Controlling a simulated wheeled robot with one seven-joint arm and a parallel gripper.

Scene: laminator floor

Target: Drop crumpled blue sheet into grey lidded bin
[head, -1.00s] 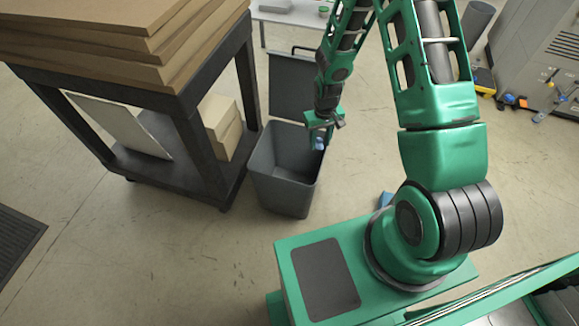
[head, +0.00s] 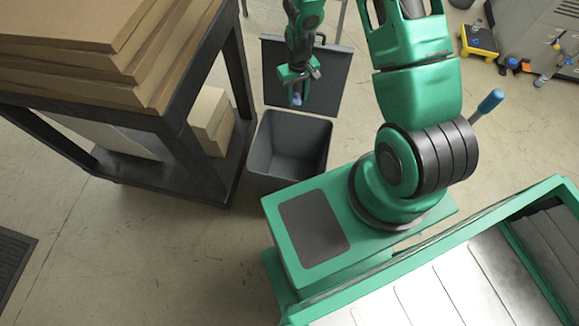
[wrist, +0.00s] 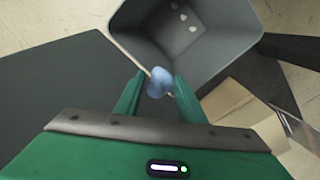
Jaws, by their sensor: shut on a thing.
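The crumpled blue sheet (wrist: 159,82) is a small wad between the two fingers of my gripper (wrist: 159,93), which is shut on it. In the head view, my gripper (head: 296,98) hangs in front of the raised lid (head: 335,82), above the back side of the grey bin (head: 262,160). The bin is open, and its lid stands up at the back. In the wrist view, the bin (wrist: 225,52) opens beyond the fingertips, and the sheet overlaps its near rim. Small pale spots show on the bin's floor.
A dark cart (head: 180,130) with stacked brown boards (head: 90,50) stands close left of the bin, with cartons (head: 208,118) on its lower shelf. A blue-handled tool (head: 488,104) and a yellow item (head: 478,42) lie to the right. Floor right of the bin is partly clear.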

